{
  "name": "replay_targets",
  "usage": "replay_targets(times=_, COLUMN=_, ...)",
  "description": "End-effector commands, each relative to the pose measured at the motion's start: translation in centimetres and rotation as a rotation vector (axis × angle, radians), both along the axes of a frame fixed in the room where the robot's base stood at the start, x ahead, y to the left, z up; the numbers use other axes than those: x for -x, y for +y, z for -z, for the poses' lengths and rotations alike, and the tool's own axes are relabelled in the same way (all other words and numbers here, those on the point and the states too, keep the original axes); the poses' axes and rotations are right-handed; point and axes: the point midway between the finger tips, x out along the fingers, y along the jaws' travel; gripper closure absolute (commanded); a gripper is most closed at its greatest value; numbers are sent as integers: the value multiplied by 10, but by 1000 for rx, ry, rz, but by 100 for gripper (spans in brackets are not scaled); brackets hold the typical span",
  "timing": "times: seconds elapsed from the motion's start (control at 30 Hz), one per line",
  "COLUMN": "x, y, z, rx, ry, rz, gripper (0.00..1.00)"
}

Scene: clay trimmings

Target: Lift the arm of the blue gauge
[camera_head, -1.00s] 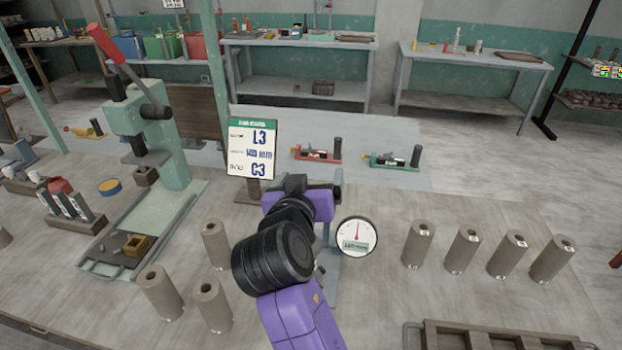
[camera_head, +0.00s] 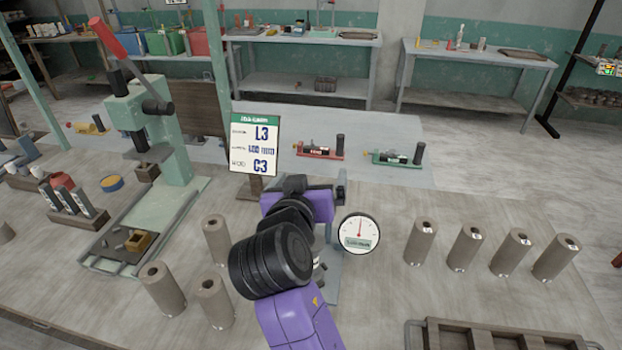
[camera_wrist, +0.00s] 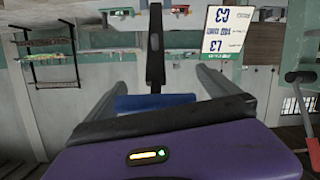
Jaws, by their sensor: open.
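The gauge has a round white dial (camera_head: 358,233) with a red needle, on a pale blue-grey stand (camera_head: 333,290) standing on the bench. My purple and black wrist covers much of the stand in the head view. In the upside-down wrist view, a blue bar (camera_wrist: 155,102) lies crosswise between the grey fingers of my gripper (camera_wrist: 161,76). A dark upright (camera_wrist: 155,50) rises behind it. The fingers are apart, with a gap on both sides of the dark upright. I cannot tell whether either finger touches the blue bar.
A card (camera_head: 253,145) reading L3 and C3 stands behind my wrist. A green press (camera_head: 165,135) with a red handle is at left. Grey cylinders stand left (camera_head: 215,240) and right (camera_head: 465,248) of the gauge. A compartmented tray (camera_head: 500,340) is at front right.

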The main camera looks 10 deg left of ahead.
Motion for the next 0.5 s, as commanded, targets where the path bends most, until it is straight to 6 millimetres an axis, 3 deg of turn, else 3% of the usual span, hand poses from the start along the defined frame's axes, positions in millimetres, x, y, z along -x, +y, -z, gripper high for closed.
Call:
replay_targets(times=0.3, x=49, y=4, z=-10, rx=-1, ry=2, rz=-5, gripper=0)
replay_targets(times=0.5, x=65, y=4, z=-14, rx=1, ry=6, rz=-4, gripper=0)
